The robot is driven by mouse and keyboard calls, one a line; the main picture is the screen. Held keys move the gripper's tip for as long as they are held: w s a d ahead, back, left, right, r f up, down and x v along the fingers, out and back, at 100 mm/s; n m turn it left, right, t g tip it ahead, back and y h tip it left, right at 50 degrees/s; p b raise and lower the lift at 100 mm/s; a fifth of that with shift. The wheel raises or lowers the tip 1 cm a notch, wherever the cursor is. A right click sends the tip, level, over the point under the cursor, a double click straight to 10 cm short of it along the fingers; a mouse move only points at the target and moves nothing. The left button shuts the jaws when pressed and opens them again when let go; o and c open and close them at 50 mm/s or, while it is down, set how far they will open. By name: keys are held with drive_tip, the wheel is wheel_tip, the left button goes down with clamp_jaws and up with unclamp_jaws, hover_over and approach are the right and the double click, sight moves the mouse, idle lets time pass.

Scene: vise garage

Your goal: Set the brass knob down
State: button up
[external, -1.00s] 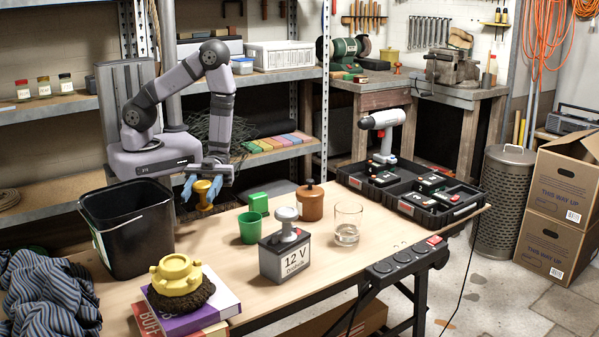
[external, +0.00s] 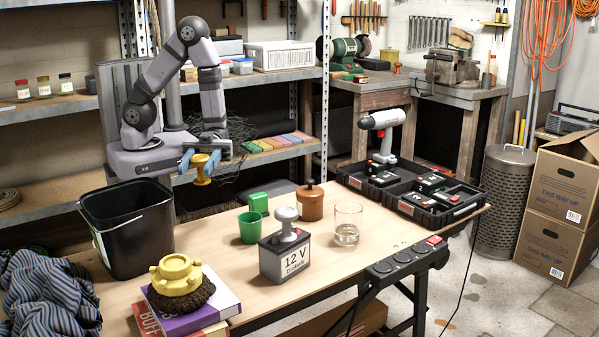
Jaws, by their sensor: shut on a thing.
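The brass knob (external: 202,170) is a small yellow-gold spool shape, upright, held in the air above the back left part of the workbench. My gripper (external: 199,158) is shut on it, with its blue fingers at the knob's upper part. The knob is to the right of the black bin and to the left of the green cup. The far finger is partly hidden.
A black bin (external: 128,238), green cup (external: 250,228), green block (external: 258,203), brown pot (external: 310,203), 12 V battery (external: 285,262) and glass (external: 347,226) surround bare bench. A black tray (external: 410,193) stands right.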

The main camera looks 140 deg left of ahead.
wheel_tip(320, 180, up, 7)
drive_tip(key=w+a+f+n+t+y+b, duration=0.2)
drive_tip(key=w+a+y+b, duration=0.1)
drive_tip(key=a, duration=0.7)
drive_tip(key=w+a+f+n+t+y+b, duration=0.1)
drive_tip(key=w+a+f+n+y+b, duration=0.2)
drive_tip(key=a, duration=0.7)
drive_tip(key=s+a+r+n+y+b, duration=0.25)
drive_tip(key=a+y, duration=0.25)
drive_tip(key=a, duration=0.6)
drive_tip(key=s+a+r+n+y+b, duration=0.1)
drive_tip(key=a+r+n+y+b, duration=0.25)
drive_tip(key=a, duration=0.85)
drive_tip(key=shift+y, duration=0.85)
drive_tip(key=shift+a+f+b, duration=0.2)
drive_tip(key=shift+f+b, duration=0.45)
drive_tip(key=shift+f, duration=10.5)
